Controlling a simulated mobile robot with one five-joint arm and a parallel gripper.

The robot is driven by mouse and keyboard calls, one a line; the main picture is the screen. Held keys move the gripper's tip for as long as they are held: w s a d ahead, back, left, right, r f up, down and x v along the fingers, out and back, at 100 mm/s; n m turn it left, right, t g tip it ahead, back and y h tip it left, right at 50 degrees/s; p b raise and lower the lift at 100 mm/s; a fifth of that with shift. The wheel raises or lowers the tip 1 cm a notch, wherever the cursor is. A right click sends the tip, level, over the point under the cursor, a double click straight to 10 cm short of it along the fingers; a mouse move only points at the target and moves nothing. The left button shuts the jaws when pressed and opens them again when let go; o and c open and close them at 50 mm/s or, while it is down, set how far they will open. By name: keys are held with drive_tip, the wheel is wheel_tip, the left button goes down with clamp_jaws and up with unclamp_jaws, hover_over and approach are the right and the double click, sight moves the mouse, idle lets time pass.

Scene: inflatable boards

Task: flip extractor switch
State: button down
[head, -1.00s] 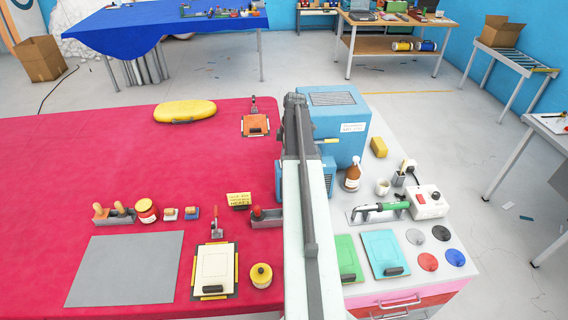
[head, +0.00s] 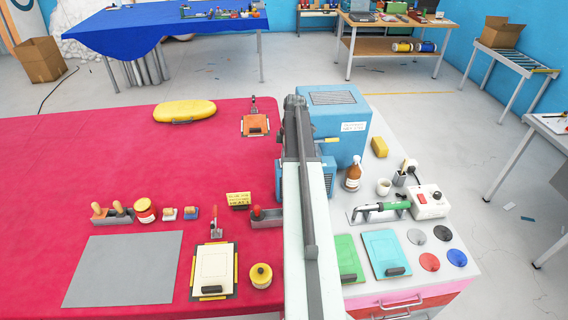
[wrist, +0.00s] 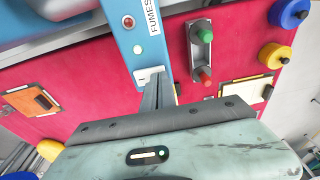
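The extractor (head: 336,112) is a blue box with a vent on top and a white label, standing at the table's right end beside my arm. In the wrist view its blue panel (wrist: 127,48) shows the word FUMES, a red round light and a white switch plate (wrist: 149,76). My gripper (wrist: 158,78) has its narrow grey fingers together, with nothing seen between them. The fingertips are at the lower edge of the switch plate; I cannot tell whether they touch it. They partly cover the switch. In the head view my arm hides the gripper.
The red table's middle is clear.

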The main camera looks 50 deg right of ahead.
drive_tip(key=shift+f, duration=0.1)
wheel_tip(320, 180, up, 7)
drive_tip(key=p, duration=0.7)
idle(0.4)
